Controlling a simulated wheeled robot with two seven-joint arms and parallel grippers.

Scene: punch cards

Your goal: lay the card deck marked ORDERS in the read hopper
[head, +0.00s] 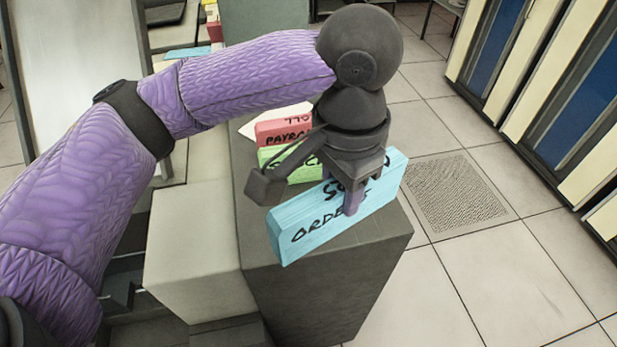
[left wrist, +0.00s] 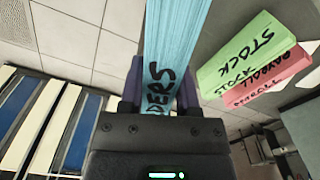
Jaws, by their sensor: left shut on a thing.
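The blue card deck marked ORDERS (head: 302,229) stands on edge at the near end of a dark grey cabinet top (head: 375,246). My left gripper (head: 353,196) comes down from above and is shut across the deck's thickness, one finger showing on its near face. In the left wrist view the blue deck (left wrist: 178,40) runs up between the two fingers (left wrist: 160,92), with part of its lettering covered. I cannot tell whether the deck's lower edge touches the cabinet top. My right gripper is not in view. I cannot make out the read hopper for certain.
Behind the blue deck stand a green deck (head: 305,172), marked STOCK in the left wrist view (left wrist: 240,62), and a red PAYROLL deck (head: 282,131). A beige block (head: 195,240) adjoins the cabinet on the left. Tall cabinets (head: 545,95) stand right, beyond open tiled floor (head: 490,270).

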